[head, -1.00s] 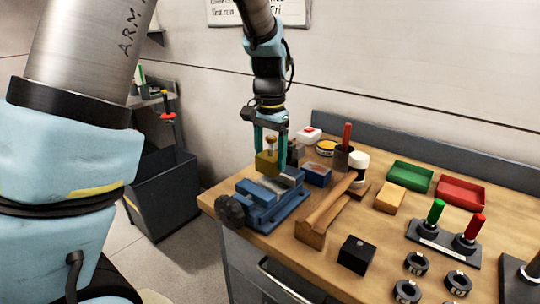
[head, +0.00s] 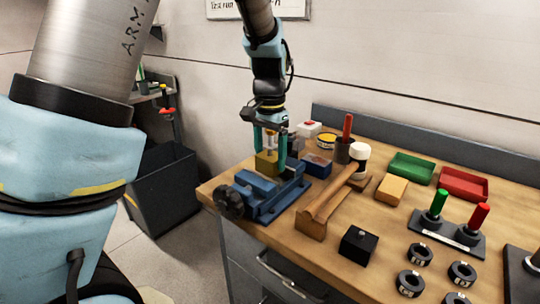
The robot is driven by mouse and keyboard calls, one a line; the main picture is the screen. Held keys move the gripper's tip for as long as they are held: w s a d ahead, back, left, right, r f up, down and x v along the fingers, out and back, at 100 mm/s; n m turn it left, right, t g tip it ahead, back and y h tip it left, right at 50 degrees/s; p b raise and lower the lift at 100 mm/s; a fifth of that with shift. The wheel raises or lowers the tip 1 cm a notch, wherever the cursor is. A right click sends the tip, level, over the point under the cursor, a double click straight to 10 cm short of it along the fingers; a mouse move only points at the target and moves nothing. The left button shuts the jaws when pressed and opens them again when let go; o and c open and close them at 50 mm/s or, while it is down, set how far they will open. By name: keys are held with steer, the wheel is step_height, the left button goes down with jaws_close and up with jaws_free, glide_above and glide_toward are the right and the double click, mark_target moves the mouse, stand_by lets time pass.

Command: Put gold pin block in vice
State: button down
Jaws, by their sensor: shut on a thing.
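The gold pin block (head: 266,164) is in my gripper (head: 270,158), in the head view. My gripper points down, and its teal fingers are shut on the block from both sides. The block is upright, at the blue vice (head: 268,197) near the bench's left corner. Its lower part is at the height of the vice jaws; I cannot tell whether it sits between them or touches them. The block's far side and part of the jaw gap are hidden.
A wooden mallet (head: 322,208) lies close to the right of the vice. A blue box (head: 318,165) and a dark cup (head: 350,150) stand behind. A black block (head: 357,246) and several dark rings are on the right. A dark bin (head: 160,190) stands left of the bench.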

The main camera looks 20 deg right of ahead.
steer(key=shift+f+b, duration=0.55)
steer(key=shift+f, duration=0.4)
jaws_free()
step_height(320, 180, up, 11)
steer(key=shift+f+b, duration=0.1)
steer(key=shift+b, duration=0.85)
